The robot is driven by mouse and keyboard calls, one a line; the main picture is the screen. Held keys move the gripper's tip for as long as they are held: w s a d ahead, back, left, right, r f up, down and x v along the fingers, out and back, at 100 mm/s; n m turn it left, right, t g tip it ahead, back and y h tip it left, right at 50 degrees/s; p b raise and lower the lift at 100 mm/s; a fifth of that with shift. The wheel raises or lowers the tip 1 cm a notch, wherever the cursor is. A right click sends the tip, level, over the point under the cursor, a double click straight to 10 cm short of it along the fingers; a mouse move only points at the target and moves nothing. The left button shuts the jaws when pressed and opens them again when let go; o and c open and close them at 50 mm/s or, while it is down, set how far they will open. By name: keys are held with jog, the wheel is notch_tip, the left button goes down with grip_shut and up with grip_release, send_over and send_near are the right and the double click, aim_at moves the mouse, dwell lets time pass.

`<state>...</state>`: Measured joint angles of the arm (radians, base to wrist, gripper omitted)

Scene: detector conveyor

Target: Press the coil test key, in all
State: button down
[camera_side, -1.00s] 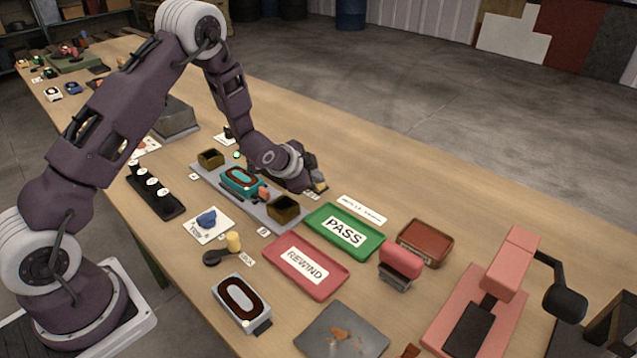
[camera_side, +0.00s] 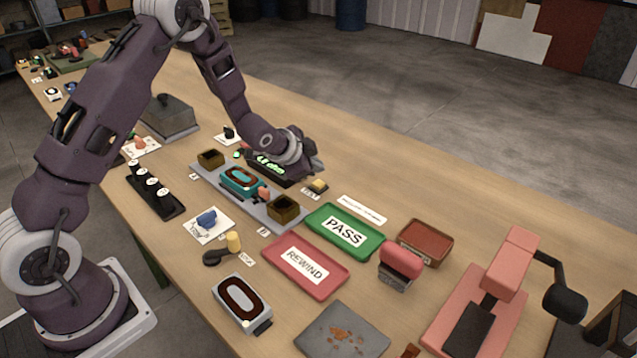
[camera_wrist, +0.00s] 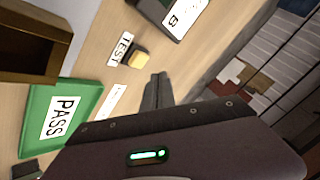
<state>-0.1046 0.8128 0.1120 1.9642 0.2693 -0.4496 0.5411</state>
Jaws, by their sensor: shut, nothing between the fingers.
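The test key (camera_side: 317,185) is a small yellow block on a dark base, with a TEST label beside it. It also shows in the wrist view (camera_wrist: 139,59). My gripper (camera_wrist: 159,78) is shut and empty, its fingertips apart from the key and to its lower right in the wrist view. In the side view my gripper is behind and above the key, its fingertips hard to make out. A teal-framed coil (camera_side: 240,181) lies on the grey conveyor (camera_side: 222,182).
A green PASS tray (camera_side: 318,216) and a red REWIND tray (camera_side: 285,258) lie in front. Brown open boxes (camera_side: 285,208) stand at the conveyor's ends. A pink-handled stamp (camera_side: 400,262) stands right of the PASS tray.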

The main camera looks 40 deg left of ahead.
jog(key=shift+r, duration=1.6)
notch_tip(320, 180, up, 9)
jog(key=n, duration=0.2)
send_over(316, 185)
jog(key=s+d, duration=0.1)
jog(key=s, duration=0.4)
jog(key=s+d+r+n+g, duration=0.2)
jog(key=s+d+r+n, duration=0.1)
jog(key=s+r, duration=0.65)
jog(key=s+d+n, duration=0.1)
jog(key=s+d, duration=0.1)
jog(key=s, duration=1)
jog(key=s+d+n+g+h, duration=0.1)
jog(key=s+d, duration=0.1)
jog(key=s, duration=1)
jog(key=shift+s+d+n+g, duration=0.15)
jog(key=shift+d+n+g, duration=0.15)
jog(key=shift+n, duration=0.1)
jog(key=c, duration=2.1)
grip_release()
